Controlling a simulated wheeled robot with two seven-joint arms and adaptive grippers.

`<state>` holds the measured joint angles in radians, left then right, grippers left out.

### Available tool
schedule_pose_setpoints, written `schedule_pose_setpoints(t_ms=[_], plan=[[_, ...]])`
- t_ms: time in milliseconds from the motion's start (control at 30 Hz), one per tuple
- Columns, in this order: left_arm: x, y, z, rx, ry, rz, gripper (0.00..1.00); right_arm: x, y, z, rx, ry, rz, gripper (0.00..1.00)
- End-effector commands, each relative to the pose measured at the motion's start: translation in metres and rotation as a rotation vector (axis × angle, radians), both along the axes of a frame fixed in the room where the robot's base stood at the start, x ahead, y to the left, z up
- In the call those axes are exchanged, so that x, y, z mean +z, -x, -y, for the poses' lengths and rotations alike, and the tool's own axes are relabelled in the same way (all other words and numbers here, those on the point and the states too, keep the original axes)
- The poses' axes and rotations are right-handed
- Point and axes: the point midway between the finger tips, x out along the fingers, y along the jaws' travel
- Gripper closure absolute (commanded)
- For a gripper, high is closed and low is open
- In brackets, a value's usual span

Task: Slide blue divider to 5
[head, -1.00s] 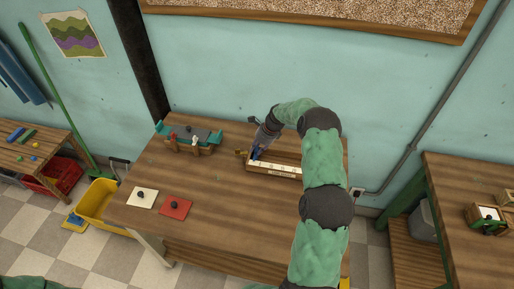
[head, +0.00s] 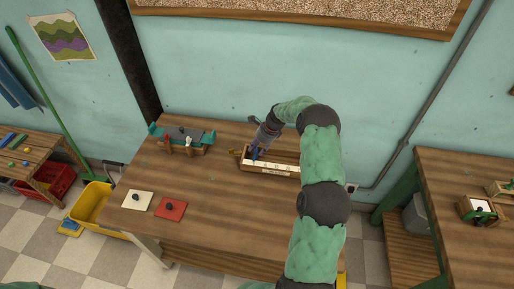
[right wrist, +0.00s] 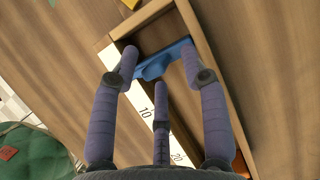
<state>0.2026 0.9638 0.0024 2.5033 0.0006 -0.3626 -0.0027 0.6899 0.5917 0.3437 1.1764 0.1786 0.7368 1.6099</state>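The wooden tray (head: 270,171) with a white number strip lies near the table's back edge; it also shows in the right wrist view (right wrist: 207,62). The strip (right wrist: 147,105) shows 10 and 20; other marks are hidden by my fingers. The blue divider (right wrist: 163,62) lies across the tray near one end, on the far side of the 10. My right gripper (right wrist: 158,58) is down at it, two outer fingertips at its ends and the middle finger close to its near side. Whether the fingers grip it I cannot tell. My left gripper is not in view.
A teal and grey stand (head: 183,138) is at the table's back left. A white card (head: 137,201) and a red card (head: 171,209), each with a dark knob, lie at the front left. The table's middle is clear. An orange piece (right wrist: 240,165) shows low in the wrist view.

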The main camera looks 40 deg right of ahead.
Motion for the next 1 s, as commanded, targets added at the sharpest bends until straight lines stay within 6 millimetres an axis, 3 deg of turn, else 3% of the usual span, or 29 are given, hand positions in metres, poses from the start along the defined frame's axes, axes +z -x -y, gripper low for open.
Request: schedule_pose_setpoints(t_ms=[267, 700, 1000], plan=[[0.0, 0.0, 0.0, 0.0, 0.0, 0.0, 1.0, 0.009, 0.003, 0.002, 0.001, 0.0, 0.0, 0.55], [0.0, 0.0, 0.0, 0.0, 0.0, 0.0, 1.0, 0.082, 0.027, 0.022, 0.001, 0.001, 0.001, 0.55], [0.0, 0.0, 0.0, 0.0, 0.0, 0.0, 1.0, 0.108, 0.036, 0.029, 0.0, -0.001, -0.001, 0.55]])
